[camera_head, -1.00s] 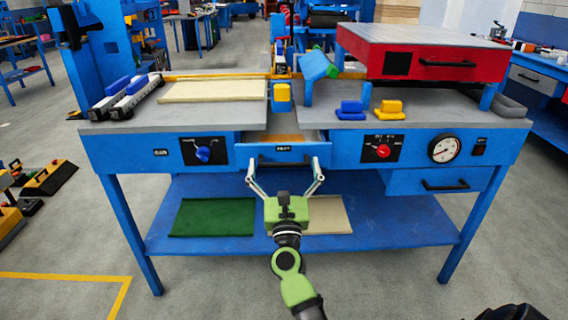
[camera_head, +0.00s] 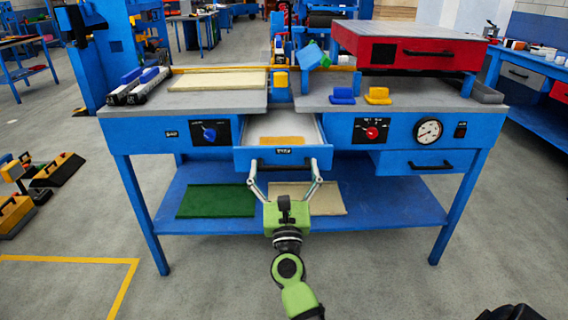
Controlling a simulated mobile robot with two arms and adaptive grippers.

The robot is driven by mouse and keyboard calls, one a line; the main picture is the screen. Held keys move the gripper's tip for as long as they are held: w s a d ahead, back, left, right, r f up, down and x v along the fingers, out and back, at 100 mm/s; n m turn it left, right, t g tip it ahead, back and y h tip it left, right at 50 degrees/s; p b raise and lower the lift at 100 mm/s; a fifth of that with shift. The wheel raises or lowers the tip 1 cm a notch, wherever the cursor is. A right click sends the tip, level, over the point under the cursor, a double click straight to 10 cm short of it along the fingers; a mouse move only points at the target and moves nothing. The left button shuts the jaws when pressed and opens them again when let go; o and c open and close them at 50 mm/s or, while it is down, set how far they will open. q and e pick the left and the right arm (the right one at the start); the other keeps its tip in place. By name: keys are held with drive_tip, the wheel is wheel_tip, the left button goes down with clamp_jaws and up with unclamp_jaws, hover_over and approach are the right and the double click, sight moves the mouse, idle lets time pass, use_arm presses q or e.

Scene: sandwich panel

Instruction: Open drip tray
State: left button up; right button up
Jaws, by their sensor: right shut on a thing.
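The drip tray (camera_head: 284,158) is a blue-fronted drawer in the middle of the blue bench. It stands pulled out toward me, and its pale inside with a tan patch shows. My right gripper (camera_head: 284,175) is at its front, with its two grey fingers on either side of the front's middle, shut on the tray's handle. My left gripper is not in view.
The bench top (camera_head: 215,100) carries a red box (camera_head: 408,48) at the right. Left and right of the tray are a blue knob (camera_head: 209,134), a red knob (camera_head: 371,132) and a gauge (camera_head: 428,131). A lower shelf (camera_head: 390,205) holds a green mat (camera_head: 217,201). The floor in front is clear.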

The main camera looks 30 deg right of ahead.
drive_tip(key=shift+s+a, duration=0.1)
drive_tip(key=shift+s, duration=0.05)
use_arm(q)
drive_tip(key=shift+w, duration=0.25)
use_arm(e)
drive_tip(key=o, duration=1.4)
drive_tip(key=shift+c, duration=0.2)
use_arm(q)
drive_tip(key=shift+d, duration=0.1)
use_arm(e)
drive_tip(key=shift+s+a+f, duration=0.1)
drive_tip(key=shift+s+f, duration=0.05)
drive_tip(key=shift+f, duration=0.1)
drive_tip(key=v, duration=1.1)
drive_tip(key=shift+s, duration=0.1)
drive_tip(key=shift+a, duration=0.1)
